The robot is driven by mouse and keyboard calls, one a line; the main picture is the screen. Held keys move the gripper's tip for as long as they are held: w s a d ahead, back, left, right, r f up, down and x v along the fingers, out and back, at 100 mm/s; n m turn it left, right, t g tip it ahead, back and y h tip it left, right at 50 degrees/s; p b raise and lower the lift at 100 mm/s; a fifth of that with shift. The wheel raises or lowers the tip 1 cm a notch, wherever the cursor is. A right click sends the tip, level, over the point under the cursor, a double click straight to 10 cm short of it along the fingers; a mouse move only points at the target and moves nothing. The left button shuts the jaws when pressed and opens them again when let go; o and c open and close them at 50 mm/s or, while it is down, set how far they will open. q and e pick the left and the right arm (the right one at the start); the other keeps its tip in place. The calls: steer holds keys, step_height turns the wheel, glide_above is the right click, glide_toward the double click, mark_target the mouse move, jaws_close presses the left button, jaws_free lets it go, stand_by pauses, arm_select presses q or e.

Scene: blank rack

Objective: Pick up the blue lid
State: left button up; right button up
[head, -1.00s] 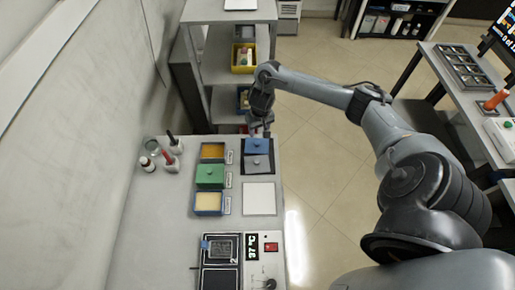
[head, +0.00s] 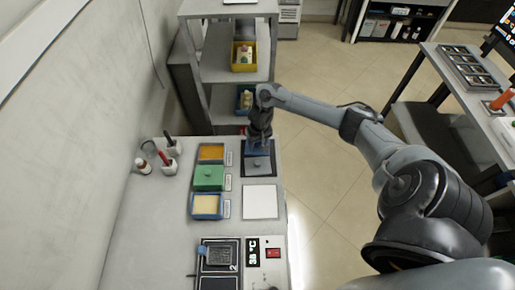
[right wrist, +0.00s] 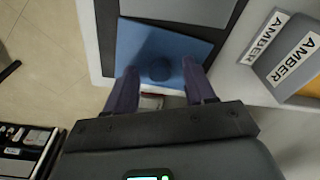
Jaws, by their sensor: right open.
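The blue lid (head: 256,149) lies on a dark mat at the back right of the bench, just behind a grey lid (head: 258,166). My right gripper (head: 259,141) is above the blue lid and covers part of it in the head view. In the right wrist view the blue lid (right wrist: 140,42) shows as a flat plate with a round knob. The open fingers of my right gripper (right wrist: 160,68) are on either side of the knob, with gaps; I cannot tell their exact height. My left gripper is not in view.
Left of the mat stand an orange-filled box (head: 211,152), a green-lidded box (head: 209,178) and a yellow-filled box (head: 206,206). A white pad (head: 260,202) lies in front of the mat. A shelf (head: 222,106) stands behind the bench. Small bottles (head: 143,166) stand at the left.

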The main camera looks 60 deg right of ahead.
steer(key=shift+f, duration=0.1)
jaws_close()
stand_by(0.4)
